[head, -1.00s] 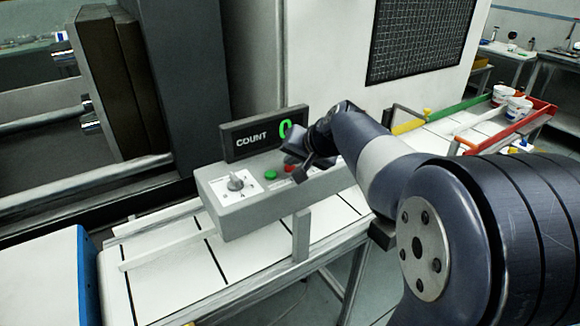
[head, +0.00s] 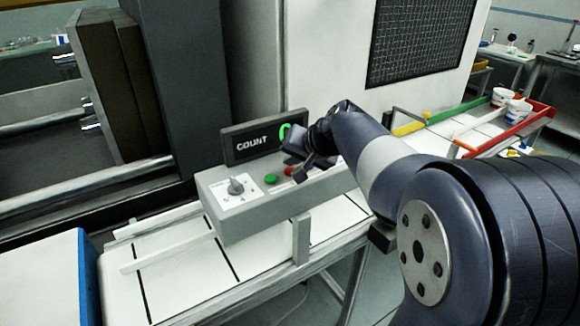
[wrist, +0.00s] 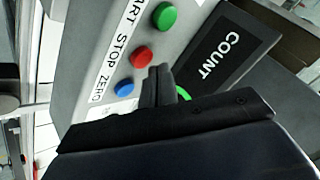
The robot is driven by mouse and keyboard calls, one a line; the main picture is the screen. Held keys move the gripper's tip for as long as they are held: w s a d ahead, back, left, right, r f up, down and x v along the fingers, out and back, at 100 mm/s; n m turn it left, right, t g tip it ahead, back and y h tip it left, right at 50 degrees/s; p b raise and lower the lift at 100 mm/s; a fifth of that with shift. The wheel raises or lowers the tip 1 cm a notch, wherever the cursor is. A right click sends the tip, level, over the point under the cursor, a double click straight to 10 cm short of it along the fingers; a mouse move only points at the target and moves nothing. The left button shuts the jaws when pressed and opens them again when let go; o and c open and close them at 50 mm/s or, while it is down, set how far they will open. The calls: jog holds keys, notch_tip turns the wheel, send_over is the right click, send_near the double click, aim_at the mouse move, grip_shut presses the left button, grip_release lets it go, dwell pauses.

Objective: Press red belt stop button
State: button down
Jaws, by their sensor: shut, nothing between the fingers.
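The red stop button (wrist: 142,56) sits on the grey control box (head: 240,213), between a green button (wrist: 165,16) and a blue button (wrist: 124,88) in the wrist view. In the head view the red button (head: 289,171) shows just beside my gripper (head: 300,168), partly covered by it. My gripper is shut and empty. In the wrist view its fingertips (wrist: 158,72) appear close beside the red button, toward the display side. I cannot tell whether they touch the panel. The label STOP is readable next to the red button.
A COUNT display (head: 252,146) stands behind the buttons, close to my gripper. A rotary knob (head: 236,186) is on the box's left part. The box stands over a white belt (head: 180,270). White cups (head: 518,108) stand in a red-railed area at the far right.

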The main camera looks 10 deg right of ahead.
jog(key=shift+r, duration=0.25)
notch_tip(320, 180, up, 5)
jog(key=p, duration=0.3)
jog(key=shift+p, duration=0.4)
jog(key=shift+f, duration=0.1)
jog(key=shift+s, duration=0.1)
